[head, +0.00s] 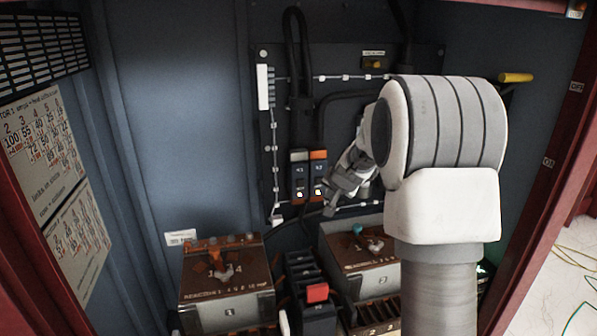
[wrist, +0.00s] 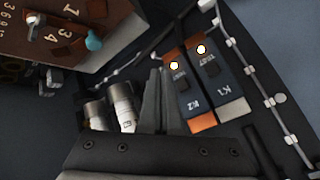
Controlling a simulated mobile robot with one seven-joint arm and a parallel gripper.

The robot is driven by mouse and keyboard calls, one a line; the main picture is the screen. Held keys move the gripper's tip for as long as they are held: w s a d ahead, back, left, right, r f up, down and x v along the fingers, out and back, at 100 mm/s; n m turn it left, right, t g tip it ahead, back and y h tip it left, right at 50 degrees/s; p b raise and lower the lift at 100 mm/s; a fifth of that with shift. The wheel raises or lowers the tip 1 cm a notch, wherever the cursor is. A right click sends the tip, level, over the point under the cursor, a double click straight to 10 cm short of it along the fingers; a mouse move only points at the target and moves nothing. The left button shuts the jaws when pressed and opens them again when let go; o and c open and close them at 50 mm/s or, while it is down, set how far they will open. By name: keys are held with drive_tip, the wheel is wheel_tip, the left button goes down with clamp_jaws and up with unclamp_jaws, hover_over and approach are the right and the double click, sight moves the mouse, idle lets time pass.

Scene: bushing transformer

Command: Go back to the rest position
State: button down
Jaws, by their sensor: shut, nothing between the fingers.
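My gripper (head: 334,204) is inside the cabinet, just right of and below the two relay modules. In the wrist view its dark fingers (wrist: 158,78) are together with nothing between them. The K2 module (wrist: 190,95) with an orange end lies closest to the fingers, and the K1 module (wrist: 218,85) with a grey end sits beside it. They also show in the head view as K1 (head: 298,178) and K2 (head: 318,178). A small light glows on each. Whether the fingers touch K2, I cannot tell. My white arm hides the right part of the back panel.
Two brown-topped units, left (head: 225,285) and right (head: 355,255), stand on the cabinet floor. A dark block with a red piece (head: 317,292) is between them. Cables (head: 292,60) run down the back panel. A yellow handle (head: 515,77) is at right. Red cabinet frames flank the opening.

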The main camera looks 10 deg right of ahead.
drive_tip(key=s+a+r+n+g+y+p, duration=0.1)
drive_tip(key=s+a+r+n+p, duration=0.1)
drive_tip(key=s+a+r, duration=0.6)
drive_tip(key=s+a+r+n+y+p, duration=0.1)
drive_tip(key=s+a+r+n, duration=0.3)
drive_tip(key=s, duration=0.6)
drive_tip(key=s+r+n+g+p, duration=0.1)
drive_tip(key=s, duration=0.9)
drive_tip(key=s+a+r+n+g+h+p, duration=0.1)
drive_tip(key=s+p, duration=0.1)
drive_tip(key=s, duration=0.9)
drive_tip(key=shift+a+r+n, duration=0.2)
drive_tip(key=shift+a+n, duration=0.05)
drive_tip(key=shift+n, duration=0.05)
